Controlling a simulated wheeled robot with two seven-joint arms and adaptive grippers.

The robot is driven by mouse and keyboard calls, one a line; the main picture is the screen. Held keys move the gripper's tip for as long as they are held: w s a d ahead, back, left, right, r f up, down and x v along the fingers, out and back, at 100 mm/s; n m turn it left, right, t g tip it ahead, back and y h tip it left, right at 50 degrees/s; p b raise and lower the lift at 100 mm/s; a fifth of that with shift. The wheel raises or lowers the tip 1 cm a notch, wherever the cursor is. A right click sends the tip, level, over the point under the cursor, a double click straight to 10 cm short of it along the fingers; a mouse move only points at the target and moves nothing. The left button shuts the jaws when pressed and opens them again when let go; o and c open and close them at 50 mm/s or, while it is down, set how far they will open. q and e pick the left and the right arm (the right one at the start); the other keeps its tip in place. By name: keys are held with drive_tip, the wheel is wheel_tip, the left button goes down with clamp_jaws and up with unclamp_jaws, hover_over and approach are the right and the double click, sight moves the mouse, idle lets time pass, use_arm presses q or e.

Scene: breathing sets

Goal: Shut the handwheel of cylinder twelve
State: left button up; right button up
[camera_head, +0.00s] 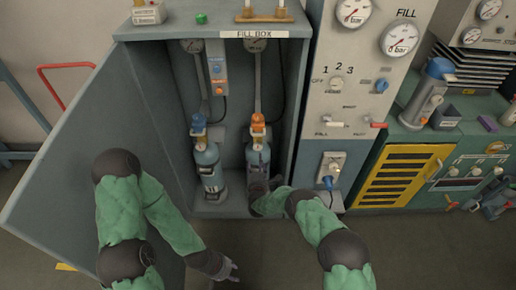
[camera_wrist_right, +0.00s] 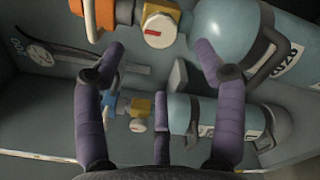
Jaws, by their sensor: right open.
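Two blue-grey cylinders stand upright in the fill box: the left one (camera_head: 208,165) has a blue handwheel (camera_head: 198,121), and the right one (camera_head: 258,160) has an orange handwheel (camera_head: 258,121). I cannot read which is twelve. My right gripper (camera_head: 264,188) is in front of the right cylinder's lower part, hiding its base. In the right wrist view its purple fingers (camera_wrist_right: 158,52) are spread and empty, below the near cylinder's brass valve (camera_wrist_right: 160,28) and the orange handwheel (camera_wrist_right: 106,12). The blue handwheel (camera_wrist_right: 110,104) shows farther back. My left gripper (camera_head: 229,271) hangs low, apart from the cylinders; its opening is unclear.
The fill box (camera_head: 215,35) has side walls close around the cylinders. Its door (camera_head: 85,140) stands open at the left. A gauge panel (camera_head: 345,100) stands at the right, beside a green bench (camera_head: 440,140) with a yellow-framed grille (camera_head: 400,175). The floor in front is clear.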

sight(258, 148)
drive_tip(key=w+b, duration=0.4)
drive_tip(key=w, duration=0.5)
drive_tip(key=shift+f, duration=0.2)
drive_tip(key=shift+w+r+b, duration=0.15)
drive_tip(key=shift+w+b, duration=0.25)
drive_tip(key=shift+w, duration=0.2)
drive_tip(key=c, duration=1.2)
